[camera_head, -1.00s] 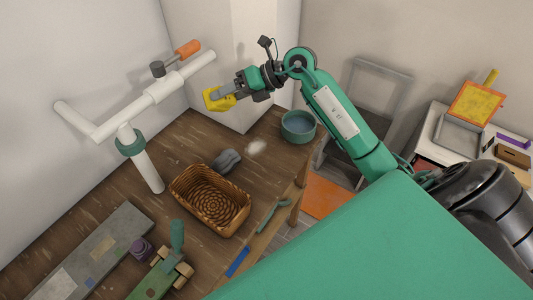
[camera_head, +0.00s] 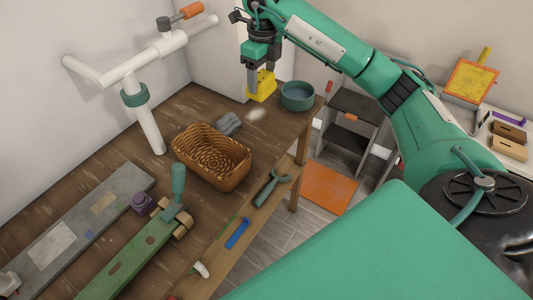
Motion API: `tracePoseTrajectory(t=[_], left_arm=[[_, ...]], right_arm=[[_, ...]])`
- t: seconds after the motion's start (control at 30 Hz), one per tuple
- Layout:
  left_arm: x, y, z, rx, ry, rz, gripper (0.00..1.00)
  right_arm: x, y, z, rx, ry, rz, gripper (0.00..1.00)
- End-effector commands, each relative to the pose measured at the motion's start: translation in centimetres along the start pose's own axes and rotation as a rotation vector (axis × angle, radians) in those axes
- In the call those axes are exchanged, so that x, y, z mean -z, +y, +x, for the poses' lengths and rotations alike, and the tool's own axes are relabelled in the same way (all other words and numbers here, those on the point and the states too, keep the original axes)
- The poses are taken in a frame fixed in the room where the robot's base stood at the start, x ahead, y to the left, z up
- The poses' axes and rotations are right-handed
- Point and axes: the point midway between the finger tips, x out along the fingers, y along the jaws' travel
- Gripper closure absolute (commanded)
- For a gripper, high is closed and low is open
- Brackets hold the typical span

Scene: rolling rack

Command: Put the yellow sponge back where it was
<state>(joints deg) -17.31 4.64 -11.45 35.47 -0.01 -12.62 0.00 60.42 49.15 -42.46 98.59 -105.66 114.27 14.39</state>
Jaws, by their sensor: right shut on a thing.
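The yellow sponge (camera_head: 264,88) is held in my right gripper (camera_head: 254,84), whose fingers point down and are shut on it. It is over the far end of the wooden table, just left of the blue-green bowl (camera_head: 298,97). I cannot tell whether its underside touches the table. A pale patch (camera_head: 255,113) shows on the tabletop in front of it. My left gripper is not in view.
A wicker basket (camera_head: 213,150) and a grey cloth-like item (camera_head: 229,123) stand nearer on the table (camera_head: 110,140). A lower ledge holds tools.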

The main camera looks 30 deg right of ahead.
Motion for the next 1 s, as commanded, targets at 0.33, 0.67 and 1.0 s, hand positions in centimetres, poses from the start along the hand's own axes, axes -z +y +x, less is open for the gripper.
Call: tracePoseTrajectory(t=[0.33, 0.67, 1.0], left_arm=[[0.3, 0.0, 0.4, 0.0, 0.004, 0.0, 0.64], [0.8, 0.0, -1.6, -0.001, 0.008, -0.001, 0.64], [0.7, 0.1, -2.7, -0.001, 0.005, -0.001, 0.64]], right_arm=[[0.9, -1.1, 2.5, 0.021, 0.025, 0.02, 0.57], [1.1, -1.4, 9.8, 0.02, 0.026, 0.022, 0.57], [1.1, -1.5, 15.2, 0.023, 0.02, 0.021, 0.57]])
